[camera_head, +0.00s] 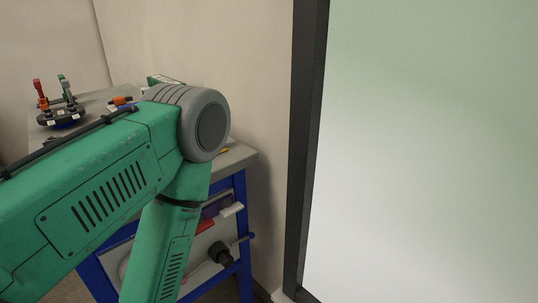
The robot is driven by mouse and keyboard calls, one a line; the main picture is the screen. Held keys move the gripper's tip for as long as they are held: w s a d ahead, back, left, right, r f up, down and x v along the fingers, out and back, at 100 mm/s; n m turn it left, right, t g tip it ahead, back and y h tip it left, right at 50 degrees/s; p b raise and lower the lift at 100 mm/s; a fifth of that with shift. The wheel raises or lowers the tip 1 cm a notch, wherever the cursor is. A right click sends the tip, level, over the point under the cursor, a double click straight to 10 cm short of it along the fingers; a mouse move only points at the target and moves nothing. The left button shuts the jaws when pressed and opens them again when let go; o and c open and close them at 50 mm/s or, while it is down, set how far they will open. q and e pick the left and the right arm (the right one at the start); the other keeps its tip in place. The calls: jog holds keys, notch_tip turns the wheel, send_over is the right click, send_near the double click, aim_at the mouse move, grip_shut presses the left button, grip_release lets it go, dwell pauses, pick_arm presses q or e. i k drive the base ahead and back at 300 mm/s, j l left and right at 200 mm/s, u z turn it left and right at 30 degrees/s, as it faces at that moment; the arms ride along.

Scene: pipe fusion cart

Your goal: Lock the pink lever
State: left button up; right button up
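No lever that I can make out as pink shows in the head view. A round dark fixture (62,117) stands on the bench at the far left. It carries an upright red handle (38,88) and an upright grey-green handle (63,84), each with an orange part lower down. I cannot tell if either is the lever named. A green arm, which looks like my left one, comes in from the left and bends in front of the bench. It hides much of the bench. Neither of my grippers is in view.
The grey-topped bench (96,97) has a blue frame (243,214) and stands by the beige wall. An orange-and-blue item (122,101) lies on top. A black knob (221,254) sticks out below. A dark-framed pale green panel (430,150) fills the right side.

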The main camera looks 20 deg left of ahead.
aim_at(185, 278)
jog(key=u, duration=1.35)
